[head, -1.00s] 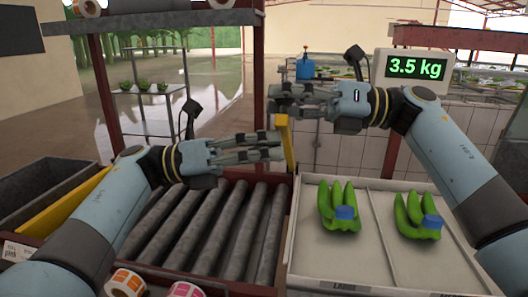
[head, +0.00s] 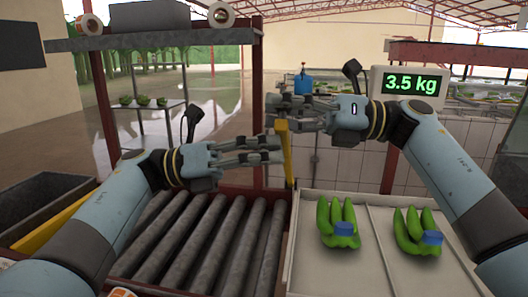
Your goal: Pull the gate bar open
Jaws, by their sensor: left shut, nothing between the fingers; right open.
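The yellow gate bar (head: 287,158) stands upright at the far end between the roller bed and the white tray. My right gripper (head: 278,112) is open at the top of the bar, with its fingers pointing left; whether they touch it is hard to tell. My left gripper (head: 280,150) is shut and empty, lower and just left of the bar, its fingertips close to it in the picture. The fingers of the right gripper hide the bar's upper end.
The roller bed (head: 205,240) lies below my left gripper. The white tray (head: 368,260) on the right holds green banana bunches (head: 338,222) with blue bands. A display (head: 410,84) reads 3.5 kg. A red post (head: 259,100) stands behind my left gripper.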

